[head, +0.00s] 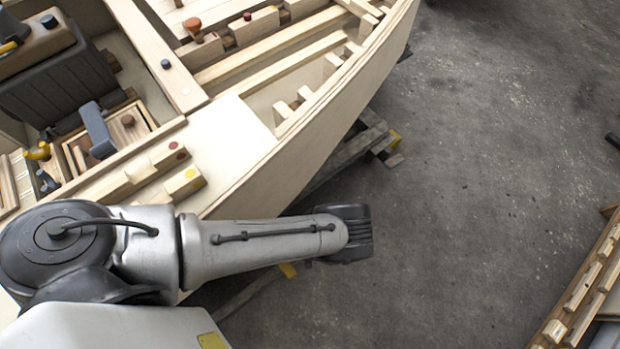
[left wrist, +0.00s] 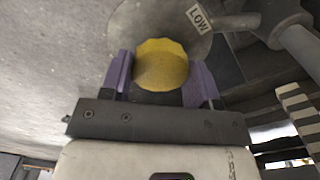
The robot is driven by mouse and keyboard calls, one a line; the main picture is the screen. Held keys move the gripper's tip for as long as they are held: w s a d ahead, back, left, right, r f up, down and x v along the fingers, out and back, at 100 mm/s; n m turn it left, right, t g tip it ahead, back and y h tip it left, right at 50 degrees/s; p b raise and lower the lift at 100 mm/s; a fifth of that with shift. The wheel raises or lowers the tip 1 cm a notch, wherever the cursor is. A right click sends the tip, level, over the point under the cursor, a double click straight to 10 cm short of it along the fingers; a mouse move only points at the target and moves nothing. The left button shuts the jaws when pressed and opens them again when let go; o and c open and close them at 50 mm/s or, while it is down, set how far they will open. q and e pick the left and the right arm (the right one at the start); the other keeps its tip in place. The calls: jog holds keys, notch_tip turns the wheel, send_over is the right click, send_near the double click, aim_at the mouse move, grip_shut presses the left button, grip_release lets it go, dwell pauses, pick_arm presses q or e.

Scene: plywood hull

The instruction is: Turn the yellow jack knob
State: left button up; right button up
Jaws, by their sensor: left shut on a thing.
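The yellow jack knob (left wrist: 161,66) is a scalloped round knob in the upper middle of the left wrist view, in front of a grey round metal part (left wrist: 150,22). My left gripper (left wrist: 160,68) has its two purple fingers on either side of the knob and is shut on it. The knob's far side is hidden. A white "LOW" label (left wrist: 198,16) is on the grey metal beside the round part. In the head view an arm of mine crosses the lower left, but no gripper shows there. My right gripper is in neither view.
The plywood hull (head: 235,135) fills the upper left of the head view, over timber supports (head: 345,150). Grey floor (head: 480,170) lies open to its right. A wooden rack (head: 580,290) stands at lower right. A grey cylinder (left wrist: 302,42) is close by in the left wrist view.

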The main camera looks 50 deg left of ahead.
pick_arm(q)
jog(key=shift+c, duration=0.7)
